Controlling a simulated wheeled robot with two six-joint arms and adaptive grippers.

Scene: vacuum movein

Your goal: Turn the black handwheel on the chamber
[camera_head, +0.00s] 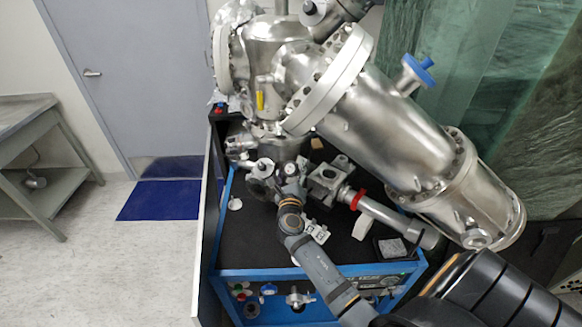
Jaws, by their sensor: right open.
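The chamber (395,125) is a shiny steel vessel with bolted flanges, lying tilted across the upper middle and right of the head view. My right arm comes in from the lower right, and my right gripper (287,171) is open just below the chamber's neck, among small steel fittings. A dark round part (259,189) sits just left of the gripper and may be the black handwheel; it is too small and crowded to be sure. Whether the fingers touch anything is hidden. My left gripper is out of view.
The chamber stands over a blue-framed cart (318,272) with a black top. A steel pipe with a red ring (357,199) lies right of my gripper. A blue-capped port (418,70) sticks up from the chamber. Open floor (125,265) and a metal bench (40,140) are at left.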

